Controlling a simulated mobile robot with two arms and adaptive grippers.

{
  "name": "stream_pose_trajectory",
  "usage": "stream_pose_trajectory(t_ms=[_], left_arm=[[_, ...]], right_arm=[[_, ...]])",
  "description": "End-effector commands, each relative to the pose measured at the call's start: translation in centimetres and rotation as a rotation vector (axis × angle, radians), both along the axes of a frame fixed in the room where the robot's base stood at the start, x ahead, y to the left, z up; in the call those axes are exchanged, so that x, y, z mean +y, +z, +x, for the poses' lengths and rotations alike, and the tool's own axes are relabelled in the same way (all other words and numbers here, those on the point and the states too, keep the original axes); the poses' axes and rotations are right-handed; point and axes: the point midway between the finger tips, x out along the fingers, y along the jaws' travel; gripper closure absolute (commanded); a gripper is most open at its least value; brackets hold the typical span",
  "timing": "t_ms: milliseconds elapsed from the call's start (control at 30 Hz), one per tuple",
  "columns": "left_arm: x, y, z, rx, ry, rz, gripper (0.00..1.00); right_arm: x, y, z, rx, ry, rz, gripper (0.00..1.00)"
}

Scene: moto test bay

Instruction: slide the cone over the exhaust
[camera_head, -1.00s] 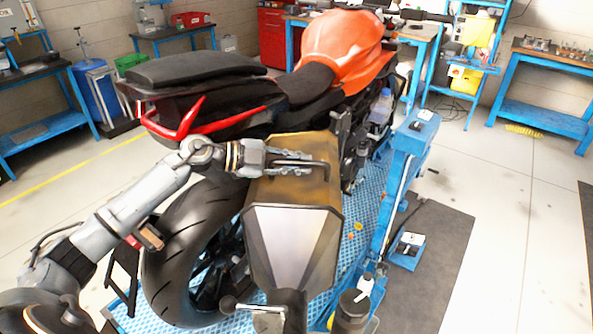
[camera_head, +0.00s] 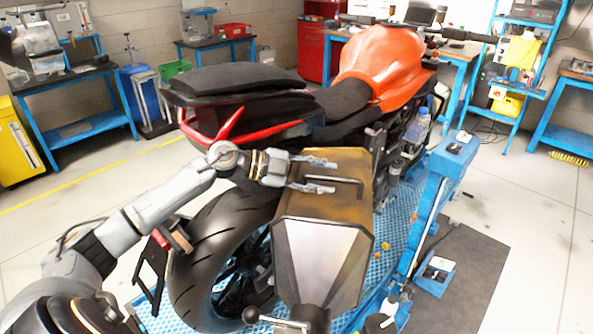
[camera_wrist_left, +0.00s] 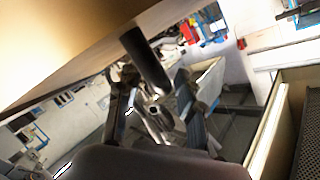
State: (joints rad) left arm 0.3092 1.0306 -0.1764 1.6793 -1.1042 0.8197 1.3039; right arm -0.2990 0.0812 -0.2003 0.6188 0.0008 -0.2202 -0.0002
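The cone (camera_head: 315,255) is a large gold-brown and silver hood, faceted, narrowing to a dark pipe near the bottom of the head view. It sits beside the motorcycle's rear wheel, its wide end toward the bike. A dark handle bar (camera_head: 345,182) is on its top. My left gripper (camera_head: 320,175) reaches over the cone with its fingers apart, one on each side of the handle. In the left wrist view the handle (camera_wrist_left: 147,60) shows between the spread fingers, below the gold hood. The exhaust is hidden; I cannot tell whether the cone surrounds it. My right gripper is not in view.
The motorcycle (camera_head: 345,95) stands on a blue perforated platform (camera_head: 400,215). A blue post (camera_head: 440,185) rises on the right. A dark bottle (camera_head: 380,322) stands near the front. Workbenches line the walls.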

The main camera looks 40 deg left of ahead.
Motion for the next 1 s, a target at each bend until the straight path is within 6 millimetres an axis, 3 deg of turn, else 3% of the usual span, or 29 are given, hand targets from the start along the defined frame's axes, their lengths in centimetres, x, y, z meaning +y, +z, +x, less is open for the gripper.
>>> stream_pose_trajectory(t_ms=[200,500,1000], left_arm=[[3.2,0.8,-2.7,0.006,0.003,0.004,0.63],[6.2,2.0,-5.2,0.002,0.003,0.002,0.63],[7.3,2.6,-6.1,-0.002,0.002,0.0,0.63]], right_arm=[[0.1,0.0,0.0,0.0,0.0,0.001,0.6],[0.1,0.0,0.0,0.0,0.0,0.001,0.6],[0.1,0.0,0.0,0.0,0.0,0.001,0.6]])
